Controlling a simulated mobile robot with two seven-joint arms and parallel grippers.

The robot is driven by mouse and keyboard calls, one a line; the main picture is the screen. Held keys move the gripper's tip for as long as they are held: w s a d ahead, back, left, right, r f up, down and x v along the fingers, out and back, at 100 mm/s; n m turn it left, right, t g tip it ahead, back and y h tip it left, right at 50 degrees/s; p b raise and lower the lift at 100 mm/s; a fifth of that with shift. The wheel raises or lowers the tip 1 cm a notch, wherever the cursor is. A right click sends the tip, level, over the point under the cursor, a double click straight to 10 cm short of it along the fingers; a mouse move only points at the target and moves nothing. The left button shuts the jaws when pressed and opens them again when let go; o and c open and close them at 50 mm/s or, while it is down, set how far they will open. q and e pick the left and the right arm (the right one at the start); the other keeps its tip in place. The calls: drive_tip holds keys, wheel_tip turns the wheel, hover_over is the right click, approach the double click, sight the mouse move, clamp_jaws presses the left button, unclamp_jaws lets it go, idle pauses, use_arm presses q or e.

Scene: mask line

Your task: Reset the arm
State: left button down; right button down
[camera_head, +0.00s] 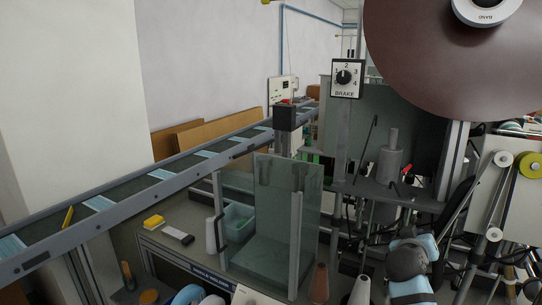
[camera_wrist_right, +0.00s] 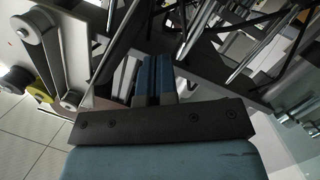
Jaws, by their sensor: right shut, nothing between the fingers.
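My right arm (camera_head: 408,262), black with light blue covers, stands folded at the lower right of the head view, in front of the machine frame. Its gripper cannot be made out there. In the right wrist view my right gripper (camera_wrist_right: 152,78) shows its dark blue finger pads close together, shut and empty. Machine rods and pulleys lie beyond it. Blue and grey parts at the bottom edge of the head view may belong to my left arm. My left gripper is not seen.
A conveyor (camera_head: 150,185) carrying blue masks runs along the left. A clear-walled enclosure (camera_head: 275,245) and a teal bin (camera_head: 238,222) stand in the middle. A brake dial (camera_head: 346,78) hangs above. A large brown roll (camera_head: 455,60) and a belt-and-pulley machine (camera_head: 510,190) are at right.

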drive_tip(key=s+a+f+n+y, duration=0.2)
drive_tip(key=s+a+f+y, duration=0.3)
drive_tip(key=f, duration=0.5)
drive_tip(key=s+a+f+n+y, duration=0.2)
drive_tip(key=s+a+f, duration=0.2)
drive_tip(key=s+f, duration=0.55)
drive_tip(key=s+a+f+y, duration=0.3)
drive_tip(key=s+a+f, duration=0.1)
drive_tip(key=s, duration=0.6)
drive_tip(key=s+a+f+g+y+p, duration=0.1)
drive_tip(key=s+a+f+y, duration=0.2)
drive_tip(key=s+f, duration=0.4)
drive_tip(key=s+a, duration=0.1)
drive_tip(key=s, duration=0.2)
drive_tip(key=shift+a+f, duration=0.3)
